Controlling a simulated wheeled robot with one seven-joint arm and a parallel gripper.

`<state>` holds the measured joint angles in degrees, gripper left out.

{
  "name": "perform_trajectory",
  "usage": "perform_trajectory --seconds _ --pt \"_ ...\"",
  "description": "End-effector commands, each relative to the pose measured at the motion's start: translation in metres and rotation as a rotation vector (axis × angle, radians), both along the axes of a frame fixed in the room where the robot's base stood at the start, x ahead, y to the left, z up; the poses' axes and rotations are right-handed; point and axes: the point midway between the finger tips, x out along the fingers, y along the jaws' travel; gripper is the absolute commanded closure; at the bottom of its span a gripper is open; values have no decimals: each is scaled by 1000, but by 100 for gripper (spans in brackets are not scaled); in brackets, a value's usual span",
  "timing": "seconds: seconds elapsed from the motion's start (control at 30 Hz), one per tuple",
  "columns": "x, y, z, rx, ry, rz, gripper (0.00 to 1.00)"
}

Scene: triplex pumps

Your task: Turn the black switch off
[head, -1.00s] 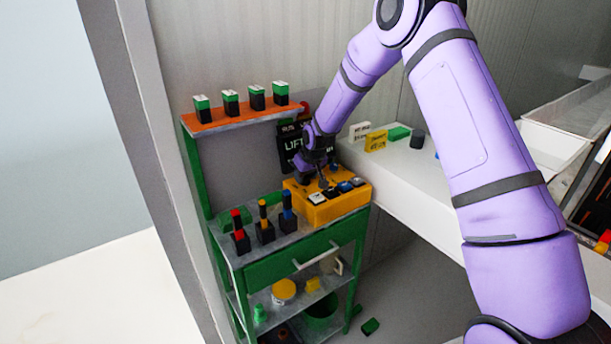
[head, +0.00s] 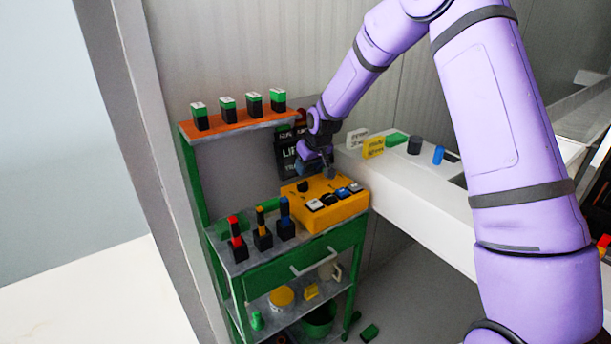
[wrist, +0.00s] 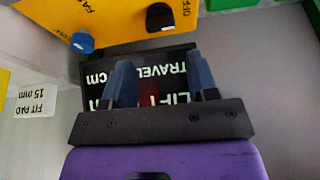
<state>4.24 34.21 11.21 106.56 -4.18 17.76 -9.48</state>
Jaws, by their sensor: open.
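The yellow control box (head: 333,212) stands on the right end of the green cart's top. Its black switch (head: 303,186) is a round knob on the upper face, towards the back left. In the wrist view the black switch (wrist: 160,17) shows at the top edge, with the word OFF printed beside it. A blue knob (wrist: 82,42) is on the same box face. My gripper (head: 316,170) is above the back of the box, open and empty, apart from the black switch. Its two blue-grey fingers (wrist: 160,70) are spread in the wrist view.
A black sign reading LIFT and TRAVEL (head: 285,158) is behind the box, close to my gripper. Red, yellow and blue-topped tools (head: 262,231) stand left of the box. An orange shelf (head: 235,124) holds several green-and-black blocks. A white counter (head: 415,185) is to the right.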

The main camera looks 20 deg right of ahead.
Motion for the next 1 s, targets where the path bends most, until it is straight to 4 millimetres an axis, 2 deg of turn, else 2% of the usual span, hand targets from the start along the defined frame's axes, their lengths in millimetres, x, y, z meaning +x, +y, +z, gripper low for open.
perform_trajectory --seconds 0.1,0.23,0.77,0.87,1.0 --pt "-6 -2 14 0 1 0 47" --pt "-9 -3 23 0 1 0 47" --pt "-11 -3 26 0 1 0 47" --pt "-17 -4 39 -6 -3 -4 47" --pt "-40 -9 76 -22 -10 -19 47"
